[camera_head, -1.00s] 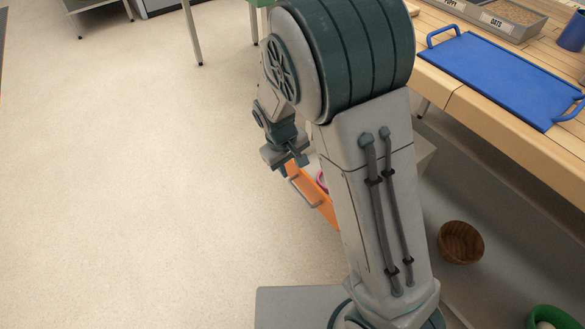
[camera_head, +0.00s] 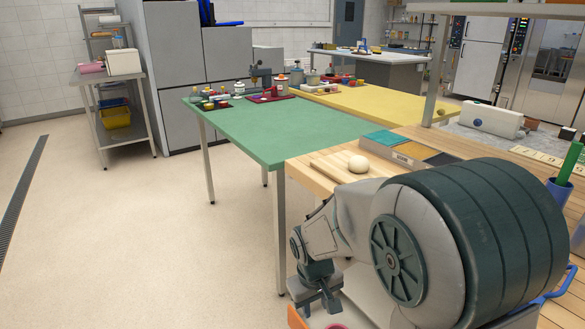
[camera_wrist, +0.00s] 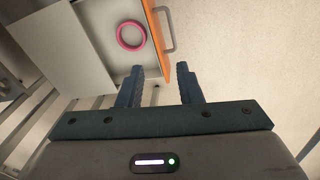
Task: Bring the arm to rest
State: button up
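My gripper (camera_head: 321,303) hangs low at the left of my folded arm in the head view, beside the wooden worktop. In the wrist view my gripper (camera_wrist: 160,84) has its two fingers apart with nothing between them, so it is open. Beyond the fingertips is an open drawer with an orange front (camera_wrist: 156,42) and a grey handle (camera_wrist: 164,30). A pink ring (camera_wrist: 131,36) lies inside the drawer. The fingers appear apart from the drawer and the ring.
The wooden worktop (camera_head: 315,180) is close to my arm, with a pale round ball (camera_head: 358,164) on it. A green table (camera_head: 285,140) and a yellow table (camera_head: 390,104) stand beyond. Open floor (camera_head: 130,230) lies to the left.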

jog(key=s+d+r+m+p, duration=0.1)
jog(key=s+d+r+p, duration=0.2)
jog(key=r+p, duration=0.3)
jog(key=s+d+r+m+t+p, duration=0.1)
jog(key=s+r+p, duration=0.5)
jog(key=r, duration=0.8)
jog(key=s+d+r+m+p, duration=0.3)
jog(key=s+d+r+p, duration=0.2)
jog(key=r, duration=0.6)
jog(key=shift+d+t+y+p, duration=0.3)
jog(key=shift+d+y+p, duration=0.1)
jog(key=shift+p, duration=0.35)
